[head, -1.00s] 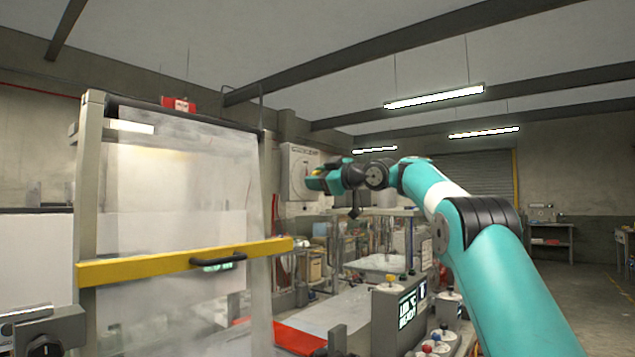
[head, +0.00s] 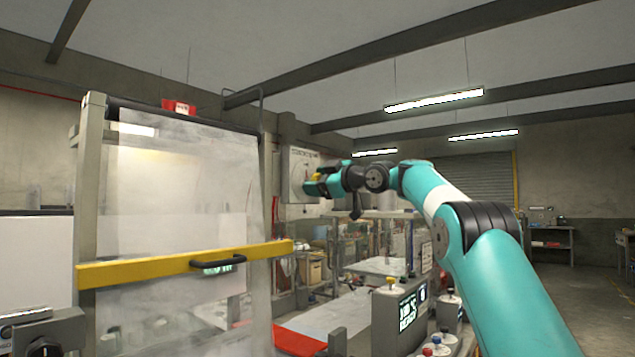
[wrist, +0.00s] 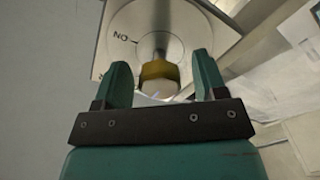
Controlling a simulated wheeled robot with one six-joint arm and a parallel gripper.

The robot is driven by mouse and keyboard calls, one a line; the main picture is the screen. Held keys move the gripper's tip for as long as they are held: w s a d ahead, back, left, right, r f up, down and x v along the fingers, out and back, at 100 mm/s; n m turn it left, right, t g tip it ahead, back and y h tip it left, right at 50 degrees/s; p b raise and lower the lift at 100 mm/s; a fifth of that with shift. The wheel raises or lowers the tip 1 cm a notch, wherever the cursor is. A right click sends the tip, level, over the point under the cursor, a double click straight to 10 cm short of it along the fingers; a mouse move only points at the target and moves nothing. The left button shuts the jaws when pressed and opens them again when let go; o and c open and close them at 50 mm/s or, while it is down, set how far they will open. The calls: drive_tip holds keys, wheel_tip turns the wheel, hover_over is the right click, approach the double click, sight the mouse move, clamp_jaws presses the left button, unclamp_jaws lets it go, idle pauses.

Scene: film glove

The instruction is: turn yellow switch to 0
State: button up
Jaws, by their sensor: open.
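The yellow switch (wrist: 160,72) shows in the wrist view as a yellow knob on a shaft, in front of a round pale dial (wrist: 128,35) on a wall panel. The dial bears an "ON" mark; no 0 mark is readable. My gripper (wrist: 162,75) is open, with one teal finger on each side of the knob and a visible gap to each. In the head view my gripper (head: 312,186) is in front of the grey wall box (head: 300,165), and a bit of yellow (head: 316,177) shows at its tip.
A film frame with a clear sheet (head: 180,200) and a yellow bar (head: 150,268) stands left of my arm. A machine with a display (head: 408,310) and several small knobs is below the arm. Open floor lies at the far right.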

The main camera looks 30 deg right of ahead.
drive_tip(key=b+v, duration=0.7)
drive_tip(key=v, duration=1)
drive_tip(key=shift+s, duration=0.2)
